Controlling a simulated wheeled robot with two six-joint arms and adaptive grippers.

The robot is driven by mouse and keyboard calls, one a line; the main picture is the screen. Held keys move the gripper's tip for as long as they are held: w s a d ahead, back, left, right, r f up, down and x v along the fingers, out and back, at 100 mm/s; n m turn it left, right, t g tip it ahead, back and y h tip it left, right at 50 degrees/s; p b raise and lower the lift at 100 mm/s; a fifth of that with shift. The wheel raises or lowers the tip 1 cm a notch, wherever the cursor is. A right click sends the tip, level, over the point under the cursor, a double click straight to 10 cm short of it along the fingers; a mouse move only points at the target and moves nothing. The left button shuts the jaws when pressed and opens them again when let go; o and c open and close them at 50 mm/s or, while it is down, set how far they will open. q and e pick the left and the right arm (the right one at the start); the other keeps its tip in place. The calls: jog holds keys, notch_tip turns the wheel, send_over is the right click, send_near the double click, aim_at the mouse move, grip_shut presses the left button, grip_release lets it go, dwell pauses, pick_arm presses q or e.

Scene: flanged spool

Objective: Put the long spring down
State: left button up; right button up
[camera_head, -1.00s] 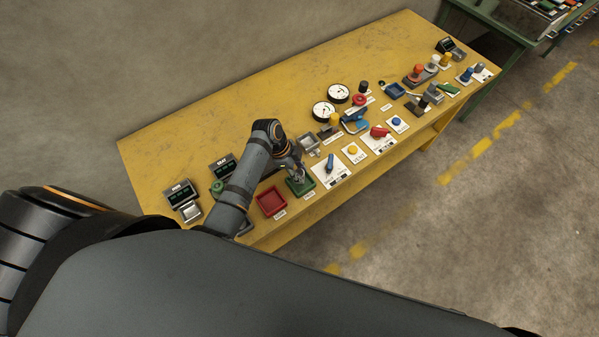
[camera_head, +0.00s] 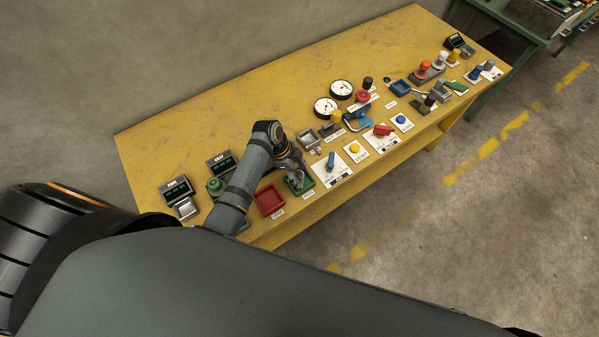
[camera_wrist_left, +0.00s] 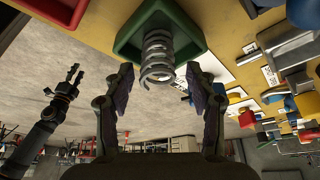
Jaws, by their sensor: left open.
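The long spring is a grey metal coil (camera_wrist_left: 157,58) in the left wrist view, with one end inside a green tray (camera_wrist_left: 128,38). My left gripper (camera_wrist_left: 160,84) is open, with one finger on each side of the spring's free end and gaps between them. In the head view my left gripper (camera_head: 297,178) is over the green tray (camera_head: 308,185) near the table's front edge, and it largely hides the spring. My right gripper (camera_wrist_left: 75,76) shows small at the left of the left wrist view, away from the table; its jaw state is unclear.
A red tray (camera_head: 269,202) sits just left of the green one on the yellow table (camera_head: 190,130). A blue-handled switch panel (camera_head: 331,166) is close on the right. A grey metal tray (camera_head: 308,139) lies behind. The table's back left is clear.

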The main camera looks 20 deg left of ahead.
pick_arm(q)
jog(key=shift+r, duration=0.45)
jog(key=b+v, duration=0.1)
jog(key=v, duration=1.1)
pick_arm(e)
jog(key=shift+s+d+f, duration=0.3)
jog(key=shift+d+f, duration=0.1)
jog(key=shift+f, duration=0.3)
jog(key=shift+a, duration=0.3)
pick_arm(q)
jog(key=shift+d+f, duration=0.1)
pick_arm(e)
jog(key=shift+d, duration=0.1)
